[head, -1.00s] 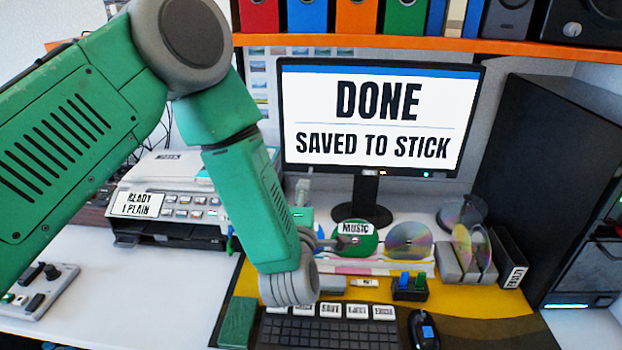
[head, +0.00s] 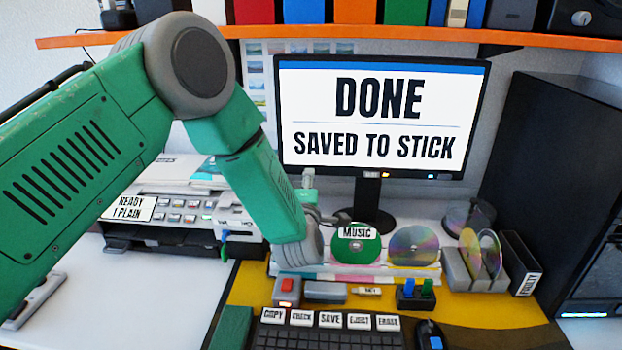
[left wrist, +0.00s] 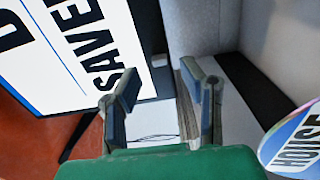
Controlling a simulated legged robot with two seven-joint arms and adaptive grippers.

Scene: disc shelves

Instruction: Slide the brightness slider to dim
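No slider marked for brightness can be made out in either view. The monitor (head: 378,115) reads "DONE, SAVED TO STICK" and has small lights on its lower bezel. My left gripper (head: 327,200) is in front of the monitor's lower left part, just above and left of the green MUSIC disc (head: 352,251); my own wrist hides part of it. In the left wrist view my left gripper (left wrist: 160,105) has its two fingers apart with nothing held between them; the tilted monitor (left wrist: 65,60) is at the left. My right gripper is not in view.
A control box (head: 35,300) at the lower left is mostly hidden by my arm. A printer (head: 155,210) stands behind the arm. A red button box (head: 287,291), a keyboard (head: 325,336) and a mouse (head: 429,334) lie in front. A black computer tower (head: 545,160) stands right.

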